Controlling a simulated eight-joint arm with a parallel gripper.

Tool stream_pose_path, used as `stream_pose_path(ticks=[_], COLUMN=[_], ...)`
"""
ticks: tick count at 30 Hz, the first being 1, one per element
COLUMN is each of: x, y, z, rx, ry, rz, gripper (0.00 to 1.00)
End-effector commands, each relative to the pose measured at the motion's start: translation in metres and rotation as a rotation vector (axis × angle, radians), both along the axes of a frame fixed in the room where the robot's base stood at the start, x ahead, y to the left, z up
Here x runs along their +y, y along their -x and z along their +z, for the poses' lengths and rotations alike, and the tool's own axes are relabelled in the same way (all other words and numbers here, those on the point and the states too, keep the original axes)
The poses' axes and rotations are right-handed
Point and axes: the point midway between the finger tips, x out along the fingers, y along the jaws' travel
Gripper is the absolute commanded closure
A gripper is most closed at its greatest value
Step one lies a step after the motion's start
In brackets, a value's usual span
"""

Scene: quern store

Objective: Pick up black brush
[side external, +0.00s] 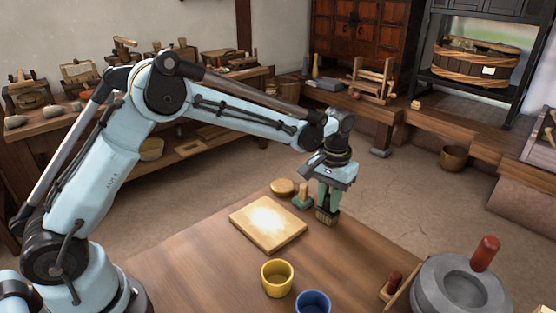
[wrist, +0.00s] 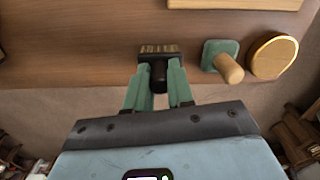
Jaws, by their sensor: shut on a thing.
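The black brush (wrist: 158,70) has a dark handle and head with a block of tan bristles. My gripper (wrist: 158,88) is shut on its handle, with one green finger on each side. In the side view my gripper (side external: 329,193) points down near the far edge of the table, and the brush's bristles (side external: 326,215) show below the fingers. The fingers hide most of the handle there. I cannot tell whether the bristles touch the table.
A green block with a wooden knob (side external: 302,201) stands close left of the brush, beside a round wooden piece (side external: 282,187). A pale board (side external: 268,224), a yellow cup (side external: 277,279), a blue cup (side external: 313,304) and a stone quern (side external: 460,290) are nearer. The table between is clear.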

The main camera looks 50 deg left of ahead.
Motion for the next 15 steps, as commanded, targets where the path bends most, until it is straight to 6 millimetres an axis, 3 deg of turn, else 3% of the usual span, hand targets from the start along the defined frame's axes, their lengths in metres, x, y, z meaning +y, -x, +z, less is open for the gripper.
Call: stream_pose_path(ticks=[5,11,15], x=[0.0,0.0,-0.025], y=[0.0,0.0,0.02], z=[0.009,0.04,0.059], rx=[0.0,0.0,0.0], ry=[0.0,0.0,0.0], rz=[0.0,0.0,-0.005], gripper=[1.0,1.0,1.0])
